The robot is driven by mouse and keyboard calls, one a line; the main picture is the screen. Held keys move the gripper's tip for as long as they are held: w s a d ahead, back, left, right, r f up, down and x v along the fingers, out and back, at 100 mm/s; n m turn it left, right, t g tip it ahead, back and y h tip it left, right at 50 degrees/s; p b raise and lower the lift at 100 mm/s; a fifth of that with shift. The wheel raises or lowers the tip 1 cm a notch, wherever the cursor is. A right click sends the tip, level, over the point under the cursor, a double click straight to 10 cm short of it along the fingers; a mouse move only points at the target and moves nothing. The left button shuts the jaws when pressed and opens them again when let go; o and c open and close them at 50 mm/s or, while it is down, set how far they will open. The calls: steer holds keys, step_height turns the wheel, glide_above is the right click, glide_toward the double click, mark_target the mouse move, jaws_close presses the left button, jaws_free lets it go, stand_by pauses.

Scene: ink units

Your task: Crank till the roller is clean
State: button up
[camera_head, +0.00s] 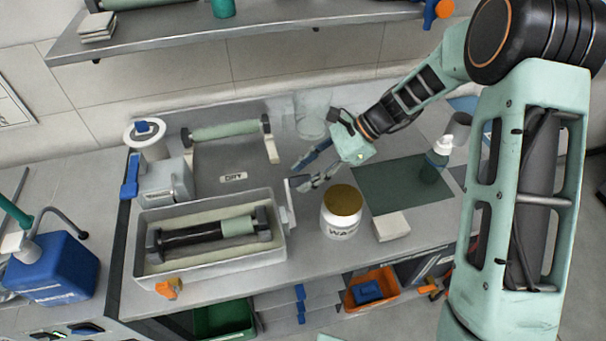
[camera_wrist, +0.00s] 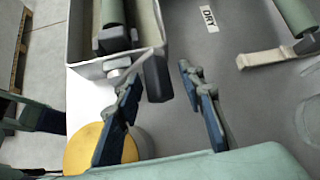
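The roller (camera_head: 190,238) lies in a pale wash tray on the bench in the head view. Its length is mostly dark, with a green part (camera_head: 237,226) toward the right end. A dark crank handle (camera_wrist: 158,78) sits on a light hub (camera_wrist: 117,64) at the tray's end wall in the wrist view. My gripper (camera_head: 297,175) is open at the tray's right end. In the wrist view my gripper (camera_wrist: 159,77) has its two blue-tipped fingers spread, with the handle showing between the tips. I cannot tell whether either finger touches it.
A waste jar (camera_head: 341,222) with a yellow-brown top stands close below my gripper. A second green roller (camera_head: 222,131) rests on a rack behind a DRY label (camera_head: 233,177). A green mat (camera_head: 400,196), a bottle (camera_head: 433,167) and a white block (camera_head: 391,226) are to the right.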

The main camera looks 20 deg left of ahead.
steer(key=v, duration=1.1)
